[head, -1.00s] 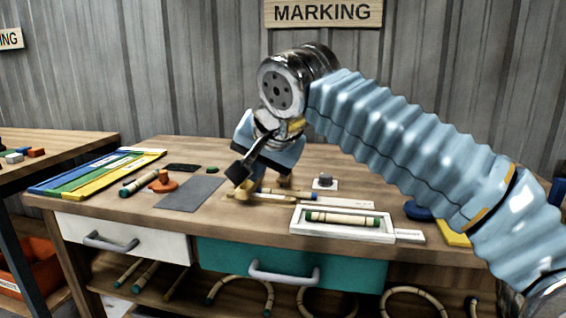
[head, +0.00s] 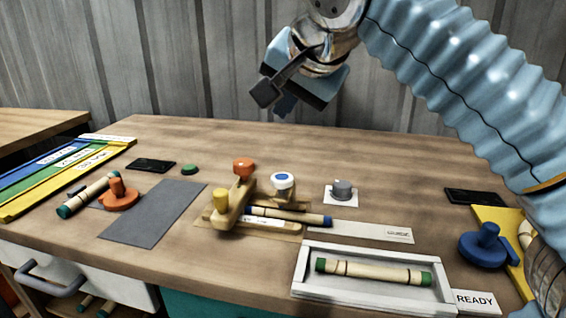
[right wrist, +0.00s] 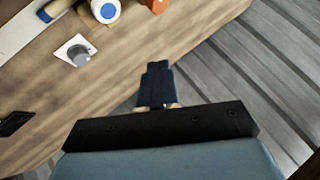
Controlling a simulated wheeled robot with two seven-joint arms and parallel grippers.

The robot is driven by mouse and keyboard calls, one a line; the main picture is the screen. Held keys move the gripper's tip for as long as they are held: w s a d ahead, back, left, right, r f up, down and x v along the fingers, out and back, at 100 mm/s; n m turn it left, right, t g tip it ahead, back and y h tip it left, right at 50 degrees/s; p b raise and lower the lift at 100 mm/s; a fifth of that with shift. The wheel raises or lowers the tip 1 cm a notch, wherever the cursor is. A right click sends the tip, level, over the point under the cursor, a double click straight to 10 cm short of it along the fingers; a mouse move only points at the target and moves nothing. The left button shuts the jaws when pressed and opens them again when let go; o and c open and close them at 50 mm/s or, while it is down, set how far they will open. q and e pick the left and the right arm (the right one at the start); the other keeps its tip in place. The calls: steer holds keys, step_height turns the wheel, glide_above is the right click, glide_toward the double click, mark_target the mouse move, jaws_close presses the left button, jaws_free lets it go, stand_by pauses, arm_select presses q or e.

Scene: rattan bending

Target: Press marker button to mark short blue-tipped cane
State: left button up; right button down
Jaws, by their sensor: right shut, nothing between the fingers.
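The short blue-tipped cane (head: 290,215) lies in the wooden marking jig (head: 222,215), partly hidden behind its parts. The jig carries a yellow knob (head: 221,196) and an orange knob (head: 243,167). A white button with a blue top (head: 282,181) stands just behind the cane; it also shows in the right wrist view (right wrist: 106,11). I cannot tell which of these is the marker button. My right gripper (head: 284,104) is shut and empty, raised above the back of the table, behind the jig and touching nothing. My left gripper is out of view.
A white tray (head: 300,272) holds a green-tipped cane (head: 372,271) at the front right. A grey knob (head: 342,188) sits on a white plate. An orange clamp (head: 118,194), a blue clamp (head: 486,244) and a grey mat (head: 152,214) lie around.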

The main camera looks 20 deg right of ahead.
stand_by(0.3)
steer(key=b, duration=0.6)
glide_above(285, 180)
step_height(285, 180, down, 8)
steer(key=shift+r, duration=0.1)
steer(key=shift+f+b, duration=0.4)
steer(key=shift+f, duration=0.1)
steer(key=shift+f, duration=0.15)
stand_by(1.3)
steer(key=shift+f+b, duration=0.25)
steer(key=shift+b, duration=0.05)
